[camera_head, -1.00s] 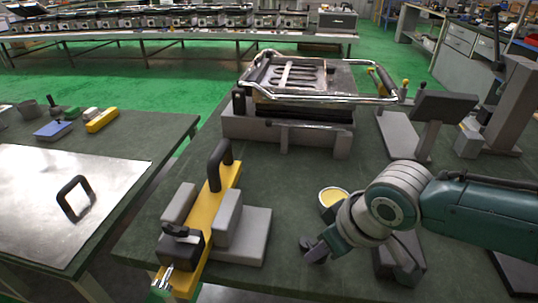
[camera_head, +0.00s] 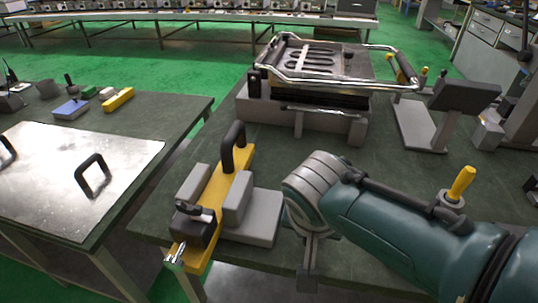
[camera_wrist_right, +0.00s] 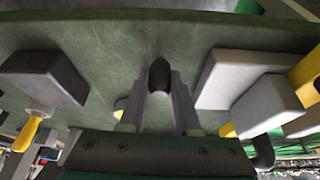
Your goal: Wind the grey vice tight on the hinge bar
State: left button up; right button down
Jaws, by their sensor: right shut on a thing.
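The grey vice (camera_head: 262,222) stands on the green bench, left of my right arm. Its grey blocks flank a yellow bar (camera_head: 213,212), apparently the hinge bar, which has a black upright handle (camera_head: 235,147). A black block with a silver screw end (camera_head: 175,256) sits at the bar's near end. My right gripper (camera_head: 308,272) is right of the vice, near the bench's front edge, apart from it. In the right wrist view the gripper (camera_wrist_right: 159,90) is shut on a small dark rounded piece (camera_wrist_right: 159,76); the vice (camera_wrist_right: 240,80) is to the right. My left gripper is out of view.
A heating unit with chrome rails (camera_head: 320,80) stands at the back of the bench. A dark block on a grey stand (camera_head: 465,96) and a yellow-handled tool (camera_head: 461,183) are to the right. Another table with a metal sheet (camera_head: 75,170) is at left, across a gap.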

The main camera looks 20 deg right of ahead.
jog(key=shift+w+a+m+b, duration=0.1)
jog(key=shift+w+m+b, duration=0.15)
jog(key=shift+m, duration=0.25)
jog(key=c, duration=0.6)
grip_release()
jog(key=shift+r, duration=0.1)
jog(key=shift+s+a+r+p, duration=0.1)
jog(key=shift+r+p, duration=0.25)
jog(key=shift+r, duration=0.05)
jog(key=p+v, duration=0.4)
jog(key=v, duration=0.5)
jog(key=shift+a, duration=0.15)
